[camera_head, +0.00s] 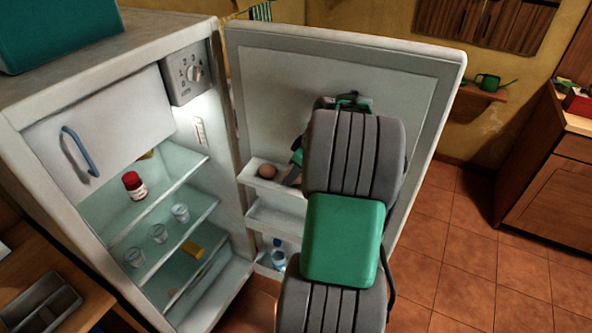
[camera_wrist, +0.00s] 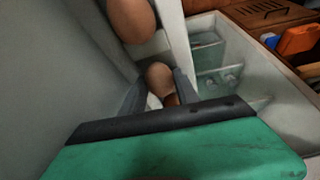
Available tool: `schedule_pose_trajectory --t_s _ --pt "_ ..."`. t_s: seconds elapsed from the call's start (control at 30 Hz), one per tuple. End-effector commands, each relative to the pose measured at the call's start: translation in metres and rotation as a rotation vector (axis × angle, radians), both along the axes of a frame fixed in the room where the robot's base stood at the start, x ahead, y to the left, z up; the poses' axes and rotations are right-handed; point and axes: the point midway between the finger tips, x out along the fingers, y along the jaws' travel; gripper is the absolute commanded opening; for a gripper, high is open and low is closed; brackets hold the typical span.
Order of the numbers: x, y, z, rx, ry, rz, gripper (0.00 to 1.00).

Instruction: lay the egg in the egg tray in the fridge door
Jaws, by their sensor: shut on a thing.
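A brown egg (camera_wrist: 160,76) is between the two fingers of my gripper (camera_wrist: 160,90) in the wrist view. The gripper is shut on it. A second, larger-looking brown egg (camera_wrist: 129,18) shows at the top edge of that view, cut off by the frame. In the head view one brown egg (camera_head: 267,171) sits at the white upper door shelf (camera_head: 255,183), left of my gripper. My forearm hides most of the gripper and the right part of this shelf there. I cannot tell whether the held egg touches the tray.
The fridge door (camera_head: 345,45) stands wide open, close behind my arm. Lower door shelves hold a bottle (camera_head: 278,255). Glass shelves inside the fridge carry a red-capped jar (camera_head: 134,186), several glasses and a yellow block (camera_head: 191,249). Open floor lies to the right.

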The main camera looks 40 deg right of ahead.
Motion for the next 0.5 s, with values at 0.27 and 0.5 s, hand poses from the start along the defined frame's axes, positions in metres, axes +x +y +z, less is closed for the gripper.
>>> schedule_pose_trajectory --t_s 0.27,0.5 --pt "0.000 0.000 -0.004 0.000 0.000 0.000 0.17" --pt "0.000 0.001 -0.013 0.002 0.002 -0.001 0.17"
